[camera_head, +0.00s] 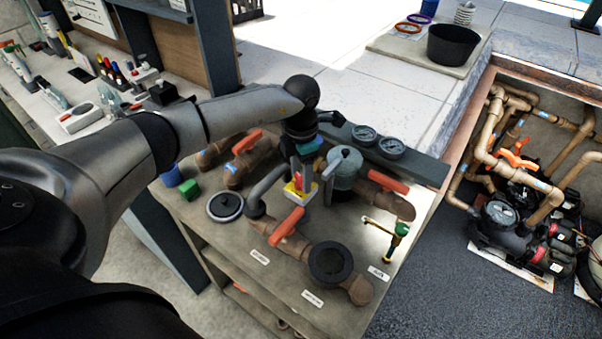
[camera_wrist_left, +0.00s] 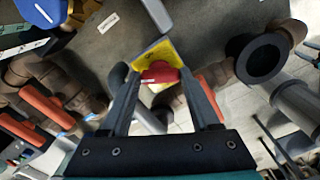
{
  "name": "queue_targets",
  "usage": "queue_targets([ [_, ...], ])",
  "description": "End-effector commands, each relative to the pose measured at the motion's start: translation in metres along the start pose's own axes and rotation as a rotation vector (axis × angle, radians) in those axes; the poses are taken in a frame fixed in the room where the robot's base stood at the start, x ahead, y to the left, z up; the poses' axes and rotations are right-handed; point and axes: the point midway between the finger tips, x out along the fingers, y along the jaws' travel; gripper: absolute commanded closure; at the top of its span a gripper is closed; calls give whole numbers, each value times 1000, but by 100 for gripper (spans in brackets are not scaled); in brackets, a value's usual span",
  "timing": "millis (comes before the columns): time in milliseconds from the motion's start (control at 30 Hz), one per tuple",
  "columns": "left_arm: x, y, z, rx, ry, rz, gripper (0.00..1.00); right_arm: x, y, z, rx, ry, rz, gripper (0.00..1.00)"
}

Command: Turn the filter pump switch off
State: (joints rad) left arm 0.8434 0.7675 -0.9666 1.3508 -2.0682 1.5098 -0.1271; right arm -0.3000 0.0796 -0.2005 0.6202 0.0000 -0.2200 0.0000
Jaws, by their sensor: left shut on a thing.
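The switch is a yellow box (camera_head: 291,194) with a red knob, standing among pipes and valves on the workbench. In the left wrist view its yellow plate (camera_wrist_left: 147,53) and red knob (camera_wrist_left: 160,71) lie between the two finger ends. My left gripper (camera_head: 303,178) comes down on the switch from above. It also shows in the left wrist view (camera_wrist_left: 157,80), shut on the red knob with one finger on each side. In the head view the fingers hide most of the knob, and its exact setting cannot be told. My right gripper is not in view.
Orange-handled valves (camera_head: 286,226) and a grey canister (camera_head: 345,168) crowd close around the switch. A black ring flange (camera_head: 331,263) and a brass tap (camera_head: 393,238) stand near the bench's front right. A sunken pit with pipes and a pump (camera_head: 500,215) lies at right.

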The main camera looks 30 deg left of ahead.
Motion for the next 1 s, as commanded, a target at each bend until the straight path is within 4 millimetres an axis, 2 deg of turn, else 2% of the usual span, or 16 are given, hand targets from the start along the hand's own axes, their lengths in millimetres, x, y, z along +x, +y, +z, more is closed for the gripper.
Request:
queue_targets([
  [200, -2, 1, 0, -194, 0, 3, 93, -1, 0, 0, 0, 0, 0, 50],
  [500, -2, 1, 0, -397, 0, 2, 93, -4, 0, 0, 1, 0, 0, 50],
  [1000, -1, 1, 0, -508, 0, 2, 93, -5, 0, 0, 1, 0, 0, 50],
])
